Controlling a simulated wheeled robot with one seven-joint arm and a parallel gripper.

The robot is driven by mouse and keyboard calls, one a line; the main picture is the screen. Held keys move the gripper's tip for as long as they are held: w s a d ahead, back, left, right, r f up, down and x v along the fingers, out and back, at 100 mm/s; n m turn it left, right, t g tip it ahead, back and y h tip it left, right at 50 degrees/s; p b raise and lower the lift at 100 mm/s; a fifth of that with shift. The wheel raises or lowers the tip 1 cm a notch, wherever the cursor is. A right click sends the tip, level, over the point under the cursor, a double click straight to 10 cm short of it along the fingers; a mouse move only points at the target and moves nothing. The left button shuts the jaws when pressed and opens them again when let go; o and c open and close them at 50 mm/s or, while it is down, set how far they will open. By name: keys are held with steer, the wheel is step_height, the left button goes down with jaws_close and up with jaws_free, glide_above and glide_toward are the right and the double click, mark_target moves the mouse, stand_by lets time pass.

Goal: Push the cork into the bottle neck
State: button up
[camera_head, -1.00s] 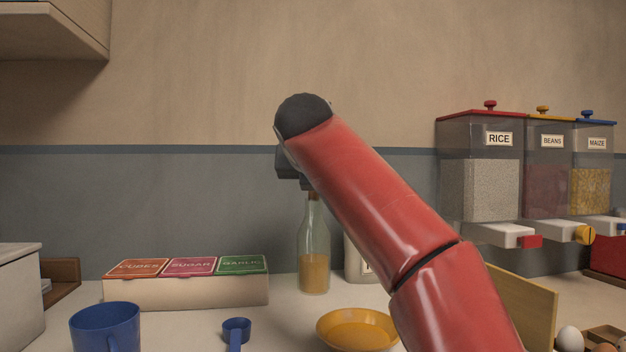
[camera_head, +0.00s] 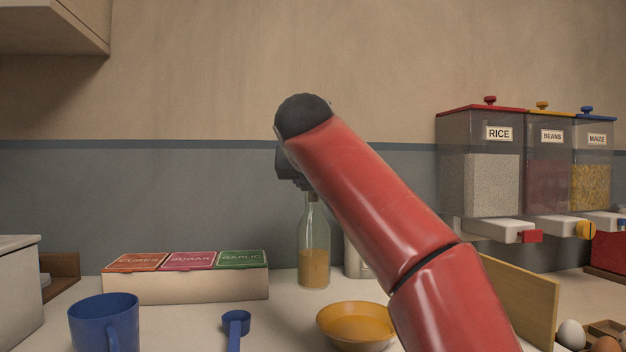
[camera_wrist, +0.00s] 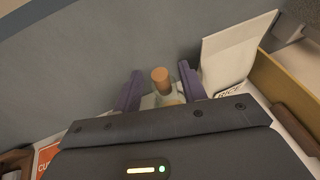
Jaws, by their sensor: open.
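A clear glass bottle (camera_head: 314,262) with yellowish contents in its lower part stands upright on the counter. The brown cork (camera_head: 313,198) is at the top of its neck; how deep it sits cannot be told. In the wrist view the cork (camera_wrist: 161,77) shows its round top, with the bottle (camera_wrist: 168,99) under it. My gripper (camera_wrist: 160,82) is open, its two purple fingers on either side of the cork with gaps showing. In the head view my red arm hides most of the gripper, which is above the bottle.
A spice box (camera_head: 186,284) stands left of the bottle, with a blue mug (camera_head: 100,325) and blue scoop (camera_head: 236,324) in front. A yellow bowl (camera_head: 356,322) is front right of the bottle. A pale container (camera_head: 355,262) stands close behind it. Dispensers (camera_head: 480,185) are at right.

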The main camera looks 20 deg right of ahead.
steer(key=b+v, duration=0.2)
steer(key=v, duration=0.5)
steer(key=shift+s+a+r, duration=0.15)
steer(key=shift+s+r, duration=0.05)
steer(key=shift+s, duration=0.15)
